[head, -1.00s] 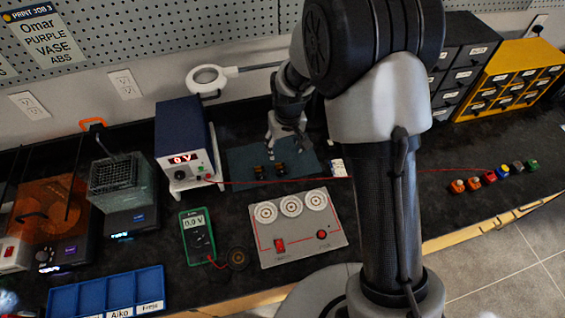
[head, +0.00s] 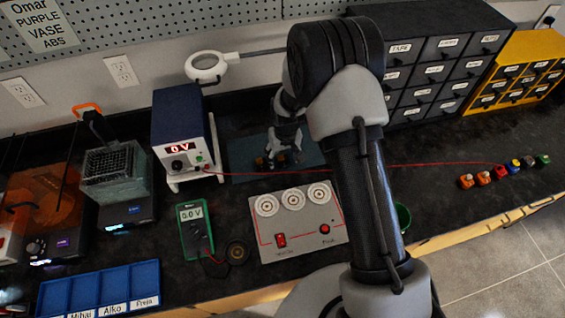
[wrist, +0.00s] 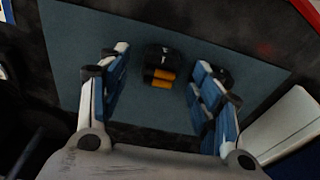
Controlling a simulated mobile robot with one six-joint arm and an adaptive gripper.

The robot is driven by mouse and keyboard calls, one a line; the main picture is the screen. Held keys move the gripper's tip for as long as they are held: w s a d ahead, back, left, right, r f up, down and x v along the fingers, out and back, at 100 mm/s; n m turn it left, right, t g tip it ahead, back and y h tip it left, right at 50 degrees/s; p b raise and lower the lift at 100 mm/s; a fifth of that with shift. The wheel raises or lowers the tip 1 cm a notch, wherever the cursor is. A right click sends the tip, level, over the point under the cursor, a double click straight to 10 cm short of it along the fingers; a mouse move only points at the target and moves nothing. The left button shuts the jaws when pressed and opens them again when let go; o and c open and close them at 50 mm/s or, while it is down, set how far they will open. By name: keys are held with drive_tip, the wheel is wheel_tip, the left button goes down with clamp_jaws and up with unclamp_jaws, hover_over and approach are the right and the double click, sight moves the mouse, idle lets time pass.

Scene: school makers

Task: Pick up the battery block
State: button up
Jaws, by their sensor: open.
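The battery block (wrist: 162,60), black with two orange cells on its near side, lies on the blue-grey mat (wrist: 75,50) in the wrist view. My gripper (wrist: 161,86) is open, with one finger on each side of the block's line and clear space between fingers and block. A second dark item (wrist: 224,75) is partly hidden behind the right finger. In the head view my gripper (head: 283,158) is low over the mat (head: 245,152) and covers most of what lies there; a small orange-and-black part (head: 262,162) shows at its left.
A power supply (head: 183,135) stands left of the mat. A grey panel with three round sockets (head: 297,222) and a green multimeter (head: 194,228) lie in front. A red wire (head: 430,165) crosses the bench. Dark drawers (head: 430,65) stand at the right back.

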drive_tip(key=shift+f, duration=0.3)
drive_tip(key=c, duration=1.2)
drive_tip(key=shift+r, duration=0.15)
